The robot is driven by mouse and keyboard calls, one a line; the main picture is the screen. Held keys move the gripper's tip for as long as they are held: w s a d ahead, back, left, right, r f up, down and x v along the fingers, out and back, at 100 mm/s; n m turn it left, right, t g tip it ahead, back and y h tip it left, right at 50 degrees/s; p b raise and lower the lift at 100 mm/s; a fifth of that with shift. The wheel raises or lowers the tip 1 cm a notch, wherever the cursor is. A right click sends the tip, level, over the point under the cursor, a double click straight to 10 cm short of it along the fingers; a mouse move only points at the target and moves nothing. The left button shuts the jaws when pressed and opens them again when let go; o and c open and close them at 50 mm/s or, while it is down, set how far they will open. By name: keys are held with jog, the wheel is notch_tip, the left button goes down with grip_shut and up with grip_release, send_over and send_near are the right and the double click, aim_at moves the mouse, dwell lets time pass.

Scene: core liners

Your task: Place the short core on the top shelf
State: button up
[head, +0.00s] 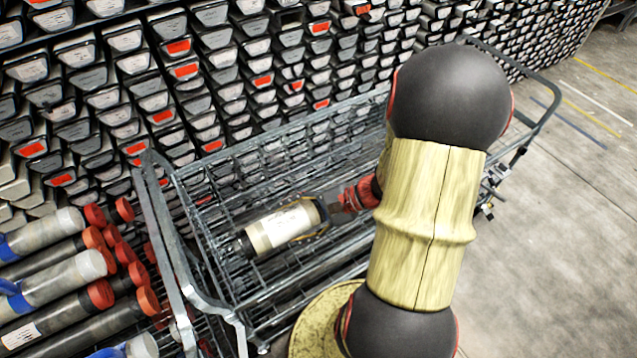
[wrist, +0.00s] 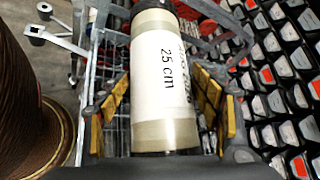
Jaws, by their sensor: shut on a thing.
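The short core (head: 282,228) is a pale cylinder with a white label and dark ends. In the wrist view the short core (wrist: 165,85) lies lengthwise between my fingers, and its label reads "25 cm". My gripper (head: 322,214) is shut on it near one end, with yellow pads at both sides; the gripper also shows in the wrist view (wrist: 165,110). The core is over the wire shelf of a grey metal cart (head: 180,255). I cannot tell whether it touches the wires.
Several long core tubes with red caps (head: 110,255) lie to the left of the cart. A wall of stacked core trays (head: 250,60) with red and white labels stands behind. The concrete floor (head: 560,220) at the right is clear. The visible cart shelf around the core is bare.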

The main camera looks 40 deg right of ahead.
jog(key=d+f, duration=0.1)
jog(key=d, duration=0.1)
jog(key=w+d+f+b, duration=0.1)
jog(key=d, duration=0.2)
jog(key=d+f, duration=0.1)
jog(key=d, duration=0.2)
jog(key=shift+w+d+f+b, duration=0.1)
jog(key=shift+w+f+b, duration=0.15)
jog(key=shift+f+b, duration=0.15)
jog(key=shift+w+d+f+b, duration=0.15)
jog(key=shift+d+f+b, duration=0.15)
jog(key=shift+d+f, duration=0.7)
jog(key=shift+w+d+f+b, duration=0.25)
jog(key=shift+d+f, duration=0.6)
jog(key=shift+f, duration=0.25)
jog(key=shift+w+d+f+b, duration=0.1)
jog(key=shift+d+f+b, duration=0.2)
jog(key=shift+d+f, duration=0.7)
jog(key=shift+f+b, duration=0.45)
jog(key=shift+f, duration=0.95)
jog(key=shift+a, duration=0.1)
jog(key=o, duration=2)
jog(key=shift+f, duration=0.15)
jog(key=shift+o, duration=0.5)
